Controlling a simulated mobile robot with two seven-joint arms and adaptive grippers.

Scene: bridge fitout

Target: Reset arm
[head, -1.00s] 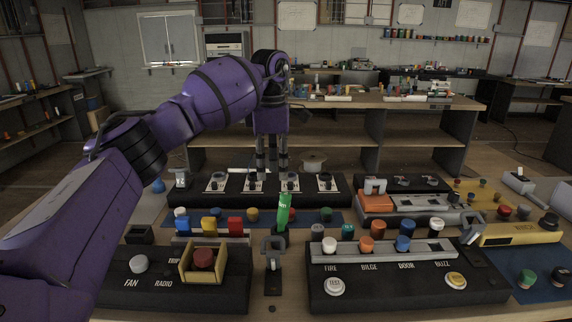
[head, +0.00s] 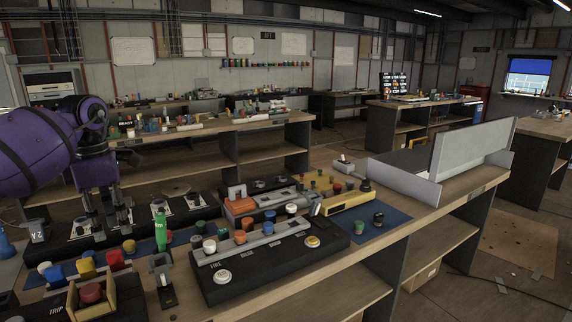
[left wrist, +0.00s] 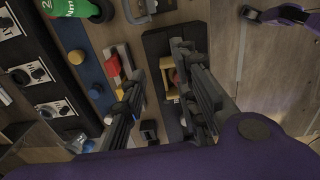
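My left arm (head: 35,150) is purple and comes in from the left in the head view. My left gripper (head: 112,220) points down in front of the row of white dials (head: 160,207). It also shows in the left wrist view (left wrist: 165,105), with its two dark fingers spread wide and nothing between them in its grip. Beyond the fingers there, a yellow guard (left wrist: 166,66) around a red button shows on a black panel. My right gripper does not show clearly in either view; purple parts of mine appear at the upper right of the wrist view.
A green bottle-like item (head: 161,230) stands behind a lever switch (head: 162,285). A black panel with coloured knobs (head: 270,262) lies to its right. A blue mat (head: 375,228) and a grey upright divider (head: 470,160) are farther right.

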